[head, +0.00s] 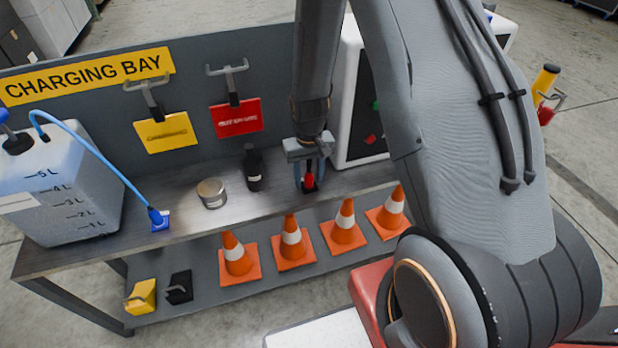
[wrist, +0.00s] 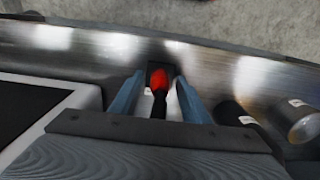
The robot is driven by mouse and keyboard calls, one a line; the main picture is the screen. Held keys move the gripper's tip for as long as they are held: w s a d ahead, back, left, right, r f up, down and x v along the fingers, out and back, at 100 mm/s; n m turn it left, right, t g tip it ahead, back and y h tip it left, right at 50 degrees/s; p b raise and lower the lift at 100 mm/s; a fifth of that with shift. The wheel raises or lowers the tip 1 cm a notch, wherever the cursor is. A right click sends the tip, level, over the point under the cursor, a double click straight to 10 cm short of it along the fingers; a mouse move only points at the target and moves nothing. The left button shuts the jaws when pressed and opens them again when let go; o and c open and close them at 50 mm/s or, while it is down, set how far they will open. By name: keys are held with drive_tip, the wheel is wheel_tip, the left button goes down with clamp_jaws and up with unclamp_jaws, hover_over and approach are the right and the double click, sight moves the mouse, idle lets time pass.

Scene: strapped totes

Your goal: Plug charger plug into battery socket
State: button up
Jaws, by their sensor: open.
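A red plug-like piece with a black lower part (head: 309,181) stands near the front edge of the bench, apparently the charger plug. It also shows in the wrist view (wrist: 162,80), with a dark block behind it. My gripper (head: 310,176) points down over it, with its blue fingers (wrist: 159,76) on either side of the red piece. The fingers are open, and I cannot tell if they touch it. The white charger-like box (head: 348,60) with a dark front stands just right of my gripper, partly behind my arm. I cannot make out a battery socket.
On the bench (head: 110,250) are a black bottle (head: 253,170), a tin (head: 211,194), a blue nozzle (head: 158,218) on a hose, and a translucent tank (head: 65,190). Several orange cones (head: 291,240) stand on the lower shelf. Yellow (head: 166,132) and red (head: 237,118) signs hang on the back panel.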

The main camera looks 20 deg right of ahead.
sight(309, 167)
idle(0.5)
clamp_jaws()
drive_tip(key=shift+r, duration=0.15)
drive_tip(key=shift+r+p, duration=2.35)
drive_tip(key=shift+r, duration=0.55)
